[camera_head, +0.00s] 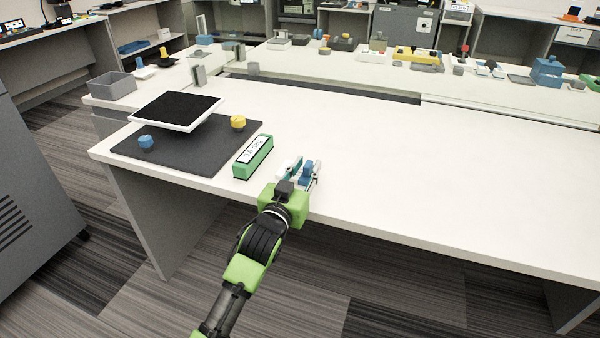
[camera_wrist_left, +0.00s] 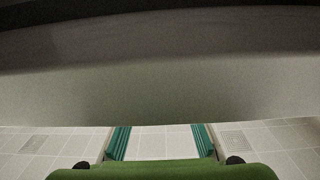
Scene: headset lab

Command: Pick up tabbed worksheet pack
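I cannot pick out a tabbed worksheet pack for certain in either view. My left gripper (camera_head: 301,168) is at the front edge of the white table, just right of a green block with a white label (camera_head: 253,156). It is apart from that block. In the left wrist view its two teal fingers (camera_wrist_left: 161,142) stand apart with nothing between them but pale tiles behind. A broad grey surface, blurred and close, fills the upper part of that view; I cannot tell what it is. My right gripper is not in view.
A dark mat (camera_head: 222,152) on the white table (camera_head: 420,190) holds a tilted black-topped panel (camera_head: 178,108), a blue knob (camera_head: 146,142) and a yellow knob (camera_head: 238,122). A grey bin (camera_head: 113,86) stands behind. The table's right part is clear. Small items line the back bench.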

